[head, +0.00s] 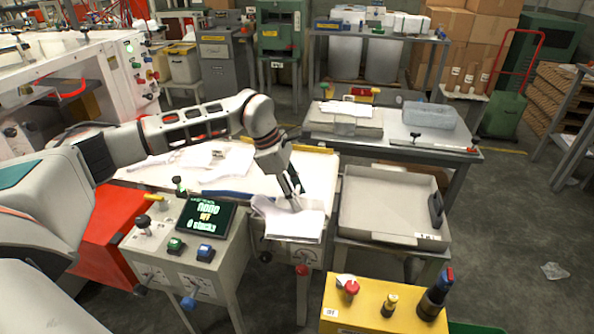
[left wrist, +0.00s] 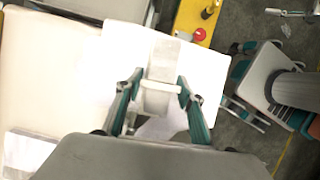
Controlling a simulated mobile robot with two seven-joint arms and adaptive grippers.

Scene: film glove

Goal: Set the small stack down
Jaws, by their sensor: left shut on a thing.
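The small stack (head: 288,222) is a white pile of thin sheets at the front right of the white worktop, above a small white-fronted unit (head: 305,254). My left gripper (head: 296,205) comes down on it from above and is shut on it. In the left wrist view the stack (left wrist: 207,75) spreads out beyond the fingers, and the gripper (left wrist: 158,92) has a finger on each side of a pale strip. I cannot tell whether the stack's underside touches the surface below.
A shallow grey tray (head: 385,212) with a dark handle stands empty just right of the stack. A control box with a lit display (head: 205,217) is to the left. A yellow box (head: 370,305) with a red button stands in front. White sheets (head: 225,160) lie behind.

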